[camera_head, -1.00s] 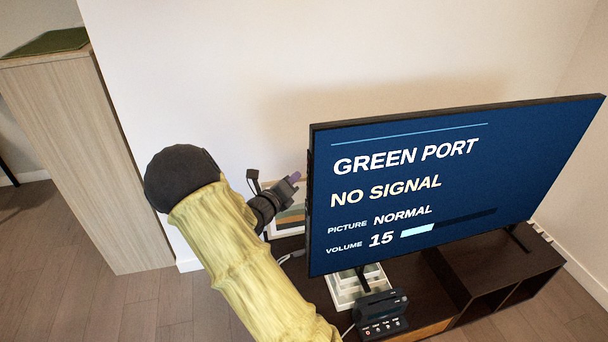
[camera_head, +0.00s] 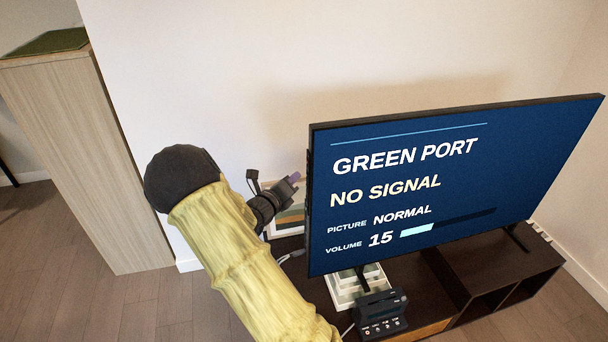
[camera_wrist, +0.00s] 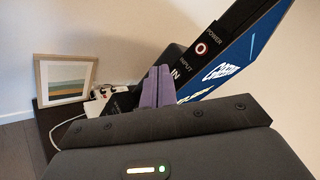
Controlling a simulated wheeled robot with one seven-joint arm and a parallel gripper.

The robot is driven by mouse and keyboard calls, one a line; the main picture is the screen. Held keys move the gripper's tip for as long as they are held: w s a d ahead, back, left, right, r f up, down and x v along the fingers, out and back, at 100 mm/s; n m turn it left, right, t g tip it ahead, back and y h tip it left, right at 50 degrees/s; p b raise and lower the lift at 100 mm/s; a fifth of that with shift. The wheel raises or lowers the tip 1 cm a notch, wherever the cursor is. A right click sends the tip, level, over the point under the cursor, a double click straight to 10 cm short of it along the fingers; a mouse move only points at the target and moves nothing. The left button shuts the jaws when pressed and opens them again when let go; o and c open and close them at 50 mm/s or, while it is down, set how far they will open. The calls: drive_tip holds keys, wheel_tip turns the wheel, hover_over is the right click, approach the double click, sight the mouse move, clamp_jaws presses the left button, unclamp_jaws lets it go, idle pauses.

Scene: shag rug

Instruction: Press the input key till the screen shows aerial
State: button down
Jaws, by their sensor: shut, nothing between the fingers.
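The television screen (camera_head: 470,190) faces the head camera and reads GREEN PORT, NO SIGNAL, PICTURE NORMAL, VOLUME 15. In the wrist view the television's side edge (camera_wrist: 222,42) carries a red-ringed POWER button (camera_wrist: 201,48) and an INPUT label (camera_wrist: 185,62) below it. The screen face shows as a thin blue slanted strip there. My gripper (camera_head: 293,178) is at the television's left side. Its purple fingers (camera_wrist: 157,87) are shut and empty, just beside the lower side edge. The input key itself is not clearly visible, and I cannot tell whether the fingertips touch it.
A dark low stand (camera_head: 500,262) carries the television. A small black box with several buttons (camera_head: 381,315) stands in front, by a white tray (camera_head: 345,289). A framed picture (camera_wrist: 66,82) leans against the wall behind. A wooden cabinet (camera_head: 80,150) is at left.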

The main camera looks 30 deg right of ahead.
drive_tip(key=shift+d, duration=0.1)
drive_tip(key=shift+s+d, duration=0.15)
drive_tip(key=shift+d, duration=0.2)
drive_tip(key=shift+s+d, duration=0.1)
drive_tip(key=shift+d, duration=0.25)
idle(1.1)
drive_tip(key=shift+a+r, duration=0.1)
drive_tip(key=shift+a, duration=0.05)
drive_tip(key=shift+w+a+p, duration=0.2)
drive_tip(key=shift+a+p, duration=0.25)
drive_tip(key=shift+a, duration=0.15)
drive_tip(key=shift+a, duration=0.1)
drive_tip(key=a+p, duration=0.1)
drive_tip(key=a, duration=0.1)
drive_tip(key=w+a+p, duration=0.1)
drive_tip(key=a, duration=0.1)
drive_tip(key=shift+w+a, duration=0.2)
drive_tip(key=shift+a, duration=0.1)
